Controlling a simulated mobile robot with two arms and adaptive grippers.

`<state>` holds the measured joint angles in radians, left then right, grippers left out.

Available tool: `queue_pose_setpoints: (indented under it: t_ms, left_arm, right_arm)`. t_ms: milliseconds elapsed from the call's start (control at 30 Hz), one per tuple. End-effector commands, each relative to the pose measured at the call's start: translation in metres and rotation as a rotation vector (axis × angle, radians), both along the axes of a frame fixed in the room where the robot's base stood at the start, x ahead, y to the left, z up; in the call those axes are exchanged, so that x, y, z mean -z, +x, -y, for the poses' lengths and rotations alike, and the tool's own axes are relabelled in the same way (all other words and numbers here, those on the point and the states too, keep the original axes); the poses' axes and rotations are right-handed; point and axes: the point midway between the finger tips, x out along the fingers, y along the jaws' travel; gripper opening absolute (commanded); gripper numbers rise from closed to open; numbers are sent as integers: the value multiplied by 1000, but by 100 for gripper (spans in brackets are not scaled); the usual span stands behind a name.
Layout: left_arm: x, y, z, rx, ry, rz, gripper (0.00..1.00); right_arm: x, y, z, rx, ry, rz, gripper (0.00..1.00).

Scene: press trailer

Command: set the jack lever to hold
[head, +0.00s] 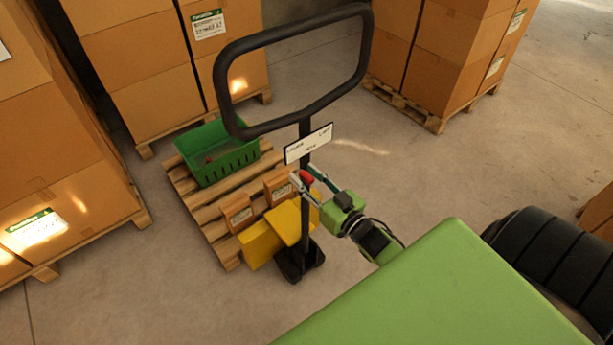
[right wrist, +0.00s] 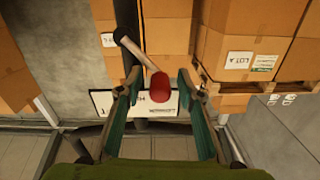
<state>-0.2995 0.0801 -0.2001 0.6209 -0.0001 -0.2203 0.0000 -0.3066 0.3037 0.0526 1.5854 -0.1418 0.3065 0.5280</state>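The pallet jack has a black loop handle (head: 292,72) on an upright post, with a white label plate (head: 309,144) below the loop. The jack lever's red knob (head: 306,178) shows just under the plate. In the right wrist view the red knob (right wrist: 158,86) sits on a pale rod (right wrist: 137,50) angling to the upper left. My right gripper (head: 312,176) is at the knob, and in the right wrist view its fingers (right wrist: 160,112) are spread on either side of it, with gaps. The plate's lettering is partly hidden behind the knob. My left gripper is out of view.
A wooden pallet (head: 196,206) behind the jack carries a green crate (head: 222,160) and small brown boxes (head: 238,212). The jack's yellow body (head: 262,243) is in front. Stacked cartons (head: 60,150) stand left and behind. Floor (head: 400,180) to the right is clear.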

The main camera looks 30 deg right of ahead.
Motion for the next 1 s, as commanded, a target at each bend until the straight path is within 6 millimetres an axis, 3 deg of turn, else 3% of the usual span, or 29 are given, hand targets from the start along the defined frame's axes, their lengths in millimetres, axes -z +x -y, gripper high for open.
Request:
queue_pose_setpoints:
  t_ms: [67, 200, 667, 1000]
  left_arm:
    - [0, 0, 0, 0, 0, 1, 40]
    - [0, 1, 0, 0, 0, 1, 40]
    - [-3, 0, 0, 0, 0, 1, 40]
    - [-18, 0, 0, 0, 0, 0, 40]
  right_arm:
    - [0, 0, 0, 0, 0, 0, 34]
    - [0, 0, 0, -1, 0, 0, 0]
    - [1, -2, -2, -4, 29, -8, 0]
    - [-6, -1, 10, -2, 223, -28, 0]
